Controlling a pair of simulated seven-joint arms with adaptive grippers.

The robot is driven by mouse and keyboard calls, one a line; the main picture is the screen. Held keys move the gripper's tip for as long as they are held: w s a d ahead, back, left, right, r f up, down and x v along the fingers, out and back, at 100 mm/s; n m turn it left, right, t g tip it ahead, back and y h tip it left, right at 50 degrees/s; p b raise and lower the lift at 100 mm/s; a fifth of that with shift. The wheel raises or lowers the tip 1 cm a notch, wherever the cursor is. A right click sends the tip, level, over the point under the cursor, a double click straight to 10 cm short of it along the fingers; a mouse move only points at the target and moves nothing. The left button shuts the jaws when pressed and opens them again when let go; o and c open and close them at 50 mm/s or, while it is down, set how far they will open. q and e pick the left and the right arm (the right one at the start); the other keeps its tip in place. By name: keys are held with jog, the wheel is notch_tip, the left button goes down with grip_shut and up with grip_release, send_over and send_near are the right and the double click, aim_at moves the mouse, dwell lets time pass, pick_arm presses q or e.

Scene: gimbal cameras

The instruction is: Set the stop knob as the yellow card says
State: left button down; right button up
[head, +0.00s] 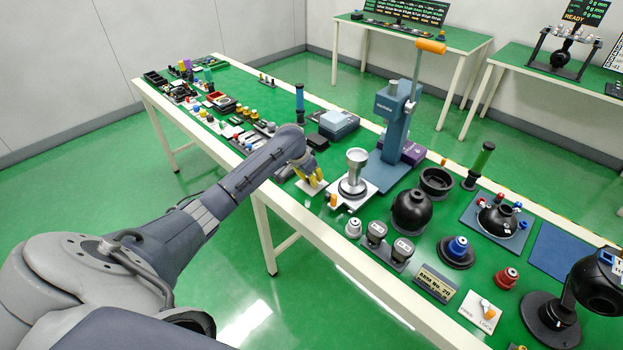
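My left gripper (314,182), with yellow fingers, is low over a small pale plate (304,188) on the near side of the long green table. Its fingers look close together, but I cannot tell whether they are shut or hold anything. A yellowish card (436,282) reading something like "ARM No. 20" stands near the table's front edge, far to the right of the gripper. A pale panel marked FREE and LOCK (468,311) carries a small knob with an orange end (489,313). I cannot tell which part is the stop knob. My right gripper is not in view.
Right of the gripper stand a silver cup-shaped piece (357,170) on a white base and a blue-grey lever press (392,135). A black ball (411,211), black-and-silver blocks (388,245) and a blue knob (457,247) crowd the bench. Small parts fill its left end.

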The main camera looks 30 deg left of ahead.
pick_arm(q)
jog(key=shift+m, duration=0.4)
jog(key=c, duration=1.1)
grip_release()
jog(key=shift+o, duration=0.2)
jog(key=shift+r, duration=0.1)
jog(key=v, duration=1.2)
jog(key=shift+w+a, duration=0.1)
jog(key=shift+a, duration=0.1)
